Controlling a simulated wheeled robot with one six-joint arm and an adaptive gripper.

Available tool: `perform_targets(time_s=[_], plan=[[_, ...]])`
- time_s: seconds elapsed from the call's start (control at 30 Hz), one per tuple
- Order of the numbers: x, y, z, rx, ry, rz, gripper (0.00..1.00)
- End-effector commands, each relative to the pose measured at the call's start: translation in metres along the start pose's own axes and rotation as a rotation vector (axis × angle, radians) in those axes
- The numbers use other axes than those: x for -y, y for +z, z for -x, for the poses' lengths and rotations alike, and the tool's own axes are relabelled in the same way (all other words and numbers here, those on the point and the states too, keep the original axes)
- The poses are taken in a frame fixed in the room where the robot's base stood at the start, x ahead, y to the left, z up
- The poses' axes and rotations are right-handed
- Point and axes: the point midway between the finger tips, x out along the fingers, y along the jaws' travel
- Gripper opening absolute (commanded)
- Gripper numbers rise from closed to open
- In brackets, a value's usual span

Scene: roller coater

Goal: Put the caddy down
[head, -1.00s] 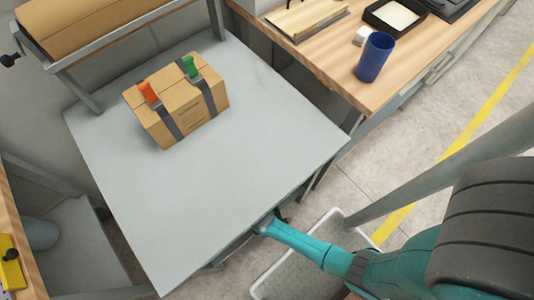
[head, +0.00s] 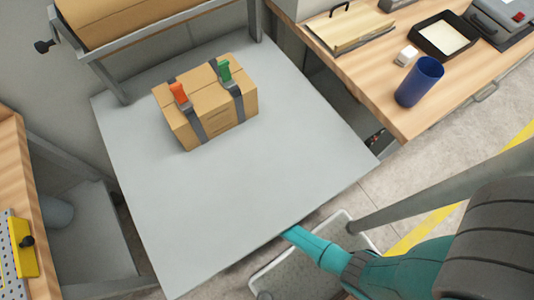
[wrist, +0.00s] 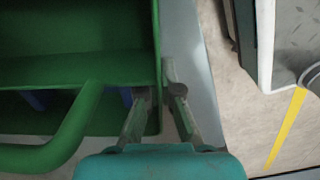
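The green caddy (wrist: 120,65) fills the left of the wrist view, with a thick curved green handle (wrist: 72,130) and bits of blue inside. My gripper (wrist: 158,92) has one finger on each side of the caddy's right wall and appears shut on it. In the head view the caddy and my fingers are hidden; my teal arm disappears at the grey table's (head: 230,195) front edge. A grey strip (wrist: 196,55) shows beside the caddy; I cannot tell whether the caddy rests on it.
A strapped cardboard box (head: 213,108) stands at the back of the grey table; the rest of its top is clear. A wooden bench at the right holds a blue cup (head: 419,82) and a black tray (head: 443,36). A pale bin (head: 300,275) stands below the table's front edge.

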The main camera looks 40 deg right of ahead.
Motion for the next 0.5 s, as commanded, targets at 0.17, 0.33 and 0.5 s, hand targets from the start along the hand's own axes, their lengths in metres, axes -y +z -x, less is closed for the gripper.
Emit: perform_targets(time_s=[0.17,0.33,0.5], plan=[[-0.0001,-0.0001,0.0001,0.0,0.0,0.0,0.12],[-0.0001,-0.0001,0.0001,0.0,0.0,0.0,0.35],[0.0,0.0,0.0001,0.0,0.0,0.0,0.35]])
